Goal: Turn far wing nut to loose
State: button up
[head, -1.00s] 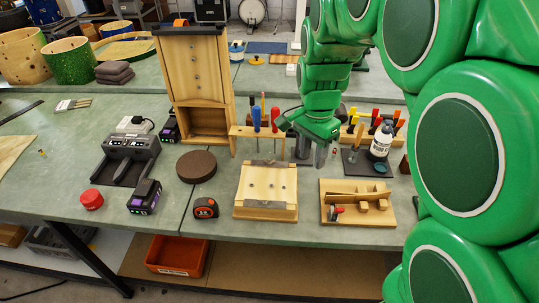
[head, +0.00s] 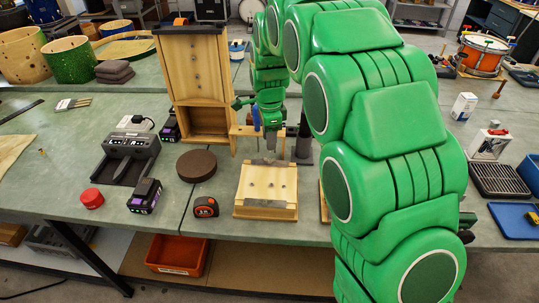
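A pale wooden box (head: 258,200) with metal strips along its far and near edges stands at the front middle of the bench. Small dark fittings (head: 275,184) show on its top; they are too small for me to tell which is the far wing nut or how it is turned. My gripper (head: 270,150) points down at the box's far edge, in front of the tool rack, and covers part of that edge. Its fingers are small and dark here, so I cannot tell whether they are apart or touching anything.
A tall wooden cabinet (head: 194,80) stands behind the box on the left. A tape measure (head: 206,207), a brown round pad (head: 197,165) and a battery (head: 145,196) lie left of the box. My arm hides the bench to the right.

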aim_at(269, 160)
jog(key=shift+f, duration=3.8)
grip_shut()
